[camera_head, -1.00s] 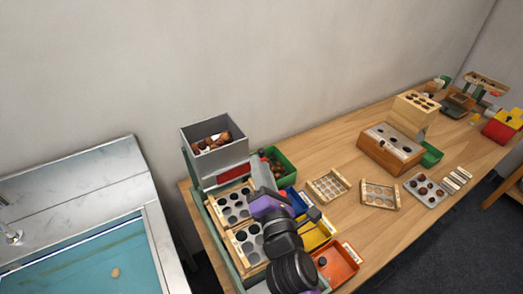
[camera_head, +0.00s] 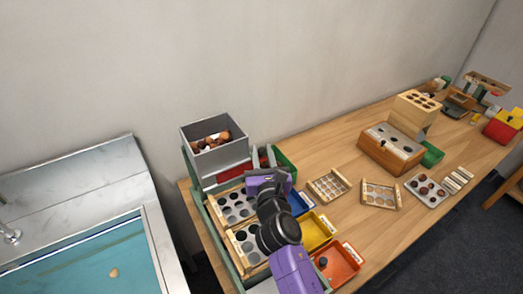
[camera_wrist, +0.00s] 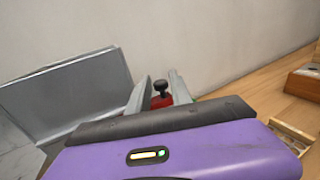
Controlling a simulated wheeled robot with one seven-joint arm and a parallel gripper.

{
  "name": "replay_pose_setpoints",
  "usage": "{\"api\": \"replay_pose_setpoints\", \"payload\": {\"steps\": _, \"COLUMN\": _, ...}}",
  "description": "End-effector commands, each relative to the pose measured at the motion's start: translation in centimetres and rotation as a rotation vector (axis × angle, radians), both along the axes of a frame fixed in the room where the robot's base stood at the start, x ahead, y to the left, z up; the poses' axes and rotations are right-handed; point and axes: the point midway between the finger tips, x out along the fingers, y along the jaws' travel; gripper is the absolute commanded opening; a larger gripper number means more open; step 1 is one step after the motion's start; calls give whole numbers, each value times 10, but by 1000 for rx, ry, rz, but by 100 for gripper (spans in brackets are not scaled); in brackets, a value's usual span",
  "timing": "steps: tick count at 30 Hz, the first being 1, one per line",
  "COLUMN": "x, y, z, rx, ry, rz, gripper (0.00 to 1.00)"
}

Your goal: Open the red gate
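The red gate (camera_head: 234,172) shows as a red panel low on the front of a grey hopper (camera_head: 206,165) that holds chestnuts (camera_head: 211,141). In the wrist view a red block (camera_wrist: 161,102) with a black knob (camera_wrist: 160,87) on top shows between my fingers; I cannot tell whether it is the gate's end. My gripper (camera_head: 263,157) is beside the hopper's right side, fingers pointing toward the back wall. In the wrist view my gripper (camera_wrist: 160,90) is open, with its fingers on either side of the knob and gaps showing. Its palm hides the lower part.
A green bin (camera_head: 286,166) stands just right of my fingers. Blue, yellow (camera_head: 318,231) and orange (camera_head: 337,263) trays line the bench front. Hole trays (camera_head: 236,206) lie below the hopper. Wooden racks (camera_head: 328,185) and a wooden box (camera_head: 390,150) stand to the right.

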Motion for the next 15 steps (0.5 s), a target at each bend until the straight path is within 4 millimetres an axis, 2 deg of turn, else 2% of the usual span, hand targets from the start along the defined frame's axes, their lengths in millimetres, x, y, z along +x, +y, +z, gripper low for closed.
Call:
{"api": "replay_pose_setpoints", "payload": {"steps": 4, "x": 12, "y": 2, "z": 0, "rx": 1, "ry": 0, "rz": 0, "gripper": 26}}
{"api": "replay_pose_setpoints", "payload": {"steps": 14, "x": 14, "y": 3, "z": 0, "rx": 2, "ry": 1, "rz": 0, "gripper": 26}}
{"api": "replay_pose_setpoints", "payload": {"steps": 15, "x": 14, "y": 3, "z": 0, "rx": 2, "ry": 0, "rz": 0, "gripper": 18}}
